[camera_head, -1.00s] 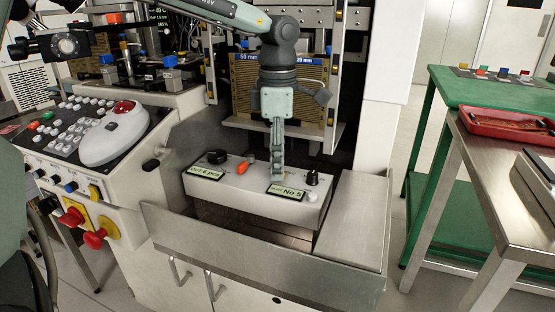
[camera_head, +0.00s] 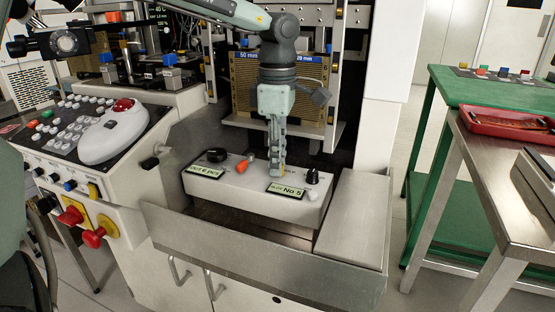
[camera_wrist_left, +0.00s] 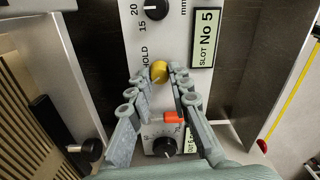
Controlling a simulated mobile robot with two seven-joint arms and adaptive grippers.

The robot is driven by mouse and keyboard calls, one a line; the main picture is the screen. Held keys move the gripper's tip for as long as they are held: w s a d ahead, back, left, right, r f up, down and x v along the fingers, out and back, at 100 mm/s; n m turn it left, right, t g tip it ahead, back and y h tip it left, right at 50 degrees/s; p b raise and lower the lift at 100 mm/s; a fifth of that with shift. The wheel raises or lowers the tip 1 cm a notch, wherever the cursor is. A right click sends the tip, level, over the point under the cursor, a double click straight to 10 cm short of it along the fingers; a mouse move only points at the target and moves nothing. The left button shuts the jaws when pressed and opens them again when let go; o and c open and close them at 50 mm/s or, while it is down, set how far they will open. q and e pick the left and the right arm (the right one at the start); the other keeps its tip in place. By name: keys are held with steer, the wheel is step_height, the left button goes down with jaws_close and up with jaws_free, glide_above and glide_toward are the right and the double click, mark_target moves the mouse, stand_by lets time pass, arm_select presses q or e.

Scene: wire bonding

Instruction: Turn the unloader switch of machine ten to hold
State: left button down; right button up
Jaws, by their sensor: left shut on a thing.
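The white unloader panel (camera_head: 236,190) sits on the machine front, with a "No 5" slot plate (camera_head: 287,188). The yellow switch knob (camera_wrist_left: 159,71) stands beside the word HOLD in the left wrist view; in the head view it is mostly hidden behind the fingers. My left gripper (camera_head: 277,173) points down over the panel. In the left wrist view its fingertips (camera_wrist_left: 162,77) are closed on both sides of the yellow knob. The knob's exact pointer direction is hard to tell. No machine number is readable. My right gripper is not in view.
An orange switch (camera_head: 244,165), a black dial (camera_head: 216,155) and another black dial (camera_head: 312,177) flank the gripper. A slotted magazine (camera_head: 247,92) stands behind. A keypad console (camera_head: 65,130) with red buttons is left. A steel tray wall (camera_head: 240,250) runs in front.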

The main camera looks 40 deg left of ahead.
arm_select(q)
steer(key=m, duration=0.3)
steer(key=shift+m, duration=0.3)
steer(key=shift+m+b, duration=0.3)
steer(key=shift+m, duration=2.4)
steer(key=m, duration=0.2)
steer(key=shift+m, duration=0.3)
steer(key=shift+w+m+p, duration=0.1)
steer(key=shift+m+p, duration=0.2)
steer(key=shift+m, duration=1.9)
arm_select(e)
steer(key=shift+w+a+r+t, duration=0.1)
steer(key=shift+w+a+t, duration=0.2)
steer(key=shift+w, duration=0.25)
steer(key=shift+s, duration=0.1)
